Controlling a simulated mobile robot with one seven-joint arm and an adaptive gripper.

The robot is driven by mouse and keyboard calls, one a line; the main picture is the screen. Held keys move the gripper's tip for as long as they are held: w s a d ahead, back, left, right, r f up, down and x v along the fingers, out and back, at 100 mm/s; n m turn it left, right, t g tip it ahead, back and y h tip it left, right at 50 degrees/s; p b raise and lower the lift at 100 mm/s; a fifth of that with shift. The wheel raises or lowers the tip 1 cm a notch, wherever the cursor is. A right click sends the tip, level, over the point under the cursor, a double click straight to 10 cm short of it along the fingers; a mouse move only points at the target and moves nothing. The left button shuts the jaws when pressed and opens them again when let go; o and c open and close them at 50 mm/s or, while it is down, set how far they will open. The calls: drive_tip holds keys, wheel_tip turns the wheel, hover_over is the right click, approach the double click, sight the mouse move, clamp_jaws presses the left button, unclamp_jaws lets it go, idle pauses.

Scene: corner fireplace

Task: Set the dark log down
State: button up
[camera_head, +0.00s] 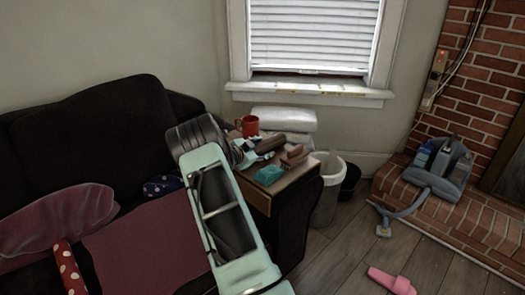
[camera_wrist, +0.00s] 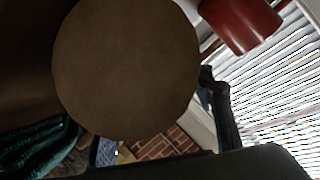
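The dark log (camera_head: 271,144) is a short brown cylinder above or on the small side table (camera_head: 290,178) beside the sofa; I cannot tell whether it touches the top. My gripper (camera_head: 250,152) is at its left end, partly hidden by my pale green arm. In the wrist view a large round brown end face (camera_wrist: 125,70), which looks like the log's, fills the upper left, very close to the camera. One dark finger of my gripper (camera_wrist: 218,105) shows just right of it. The other finger is not clear, so the grip on the log cannot be made out.
A red mug (camera_head: 250,126) stands behind the log and also shows in the wrist view (camera_wrist: 240,22). A teal item (camera_head: 268,175) and a brown item (camera_head: 294,155) are on the table. A white bin (camera_head: 329,195) stands right of it. The window is behind.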

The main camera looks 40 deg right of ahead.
drive_tip(key=c, duration=1)
drive_tip(key=shift+r, duration=0.1)
clamp_jaws()
